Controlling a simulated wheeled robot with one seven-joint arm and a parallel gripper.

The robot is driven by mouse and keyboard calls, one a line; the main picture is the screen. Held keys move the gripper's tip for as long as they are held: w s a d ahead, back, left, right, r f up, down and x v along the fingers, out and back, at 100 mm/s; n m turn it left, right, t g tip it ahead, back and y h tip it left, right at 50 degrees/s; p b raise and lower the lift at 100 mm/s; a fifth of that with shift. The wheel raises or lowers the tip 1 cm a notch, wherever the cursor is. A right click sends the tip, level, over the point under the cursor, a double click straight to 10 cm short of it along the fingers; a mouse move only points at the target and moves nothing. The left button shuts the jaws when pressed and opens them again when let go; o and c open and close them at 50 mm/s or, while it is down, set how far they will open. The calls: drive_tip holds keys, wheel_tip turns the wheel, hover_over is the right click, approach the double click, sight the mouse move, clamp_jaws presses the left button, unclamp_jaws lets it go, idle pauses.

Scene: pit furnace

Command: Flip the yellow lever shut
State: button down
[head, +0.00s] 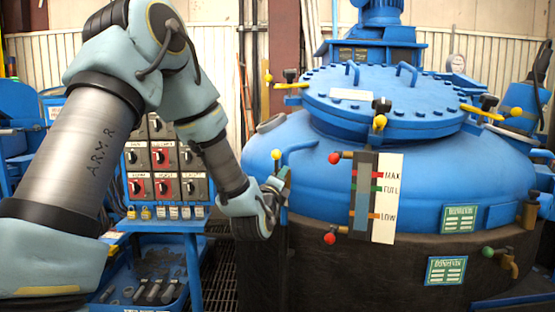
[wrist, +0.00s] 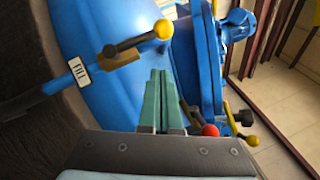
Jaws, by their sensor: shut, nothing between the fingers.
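The yellow lever (wrist: 163,29) is a yellow ball on a dark stem. In the wrist view it sits at a yellow valve body on a blue pipe (wrist: 52,84) with a FILL label. In the head view its yellow ball (head: 277,155) shows just above my gripper, at the left side of the blue vessel. In the head view my gripper (head: 283,179) partly hides the valve.
The blue vessel (head: 310,185) fills the right, with a lid (head: 385,100) carrying yellow-ended clamps. A level gauge (head: 362,195) with red knobs (head: 330,239) stands right of my gripper. A switch panel (head: 165,165) and blue cart (head: 150,255) are behind my arm.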

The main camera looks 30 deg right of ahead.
sight(277, 163)
drive_tip(key=w, duration=0.1)
drive_tip(key=w+r+p, duration=0.1)
drive_tip(key=w, duration=0.1)
drive_tip(key=w+r, duration=0.1)
drive_tip(key=shift+w+d+p, duration=0.2)
drive_tip(key=shift+d+p, duration=0.05)
drive_tip(key=shift+p, duration=0.1)
drive_tip(key=shift+w+n+b, duration=0.15)
drive_tip(key=shift+n+b, duration=0.25)
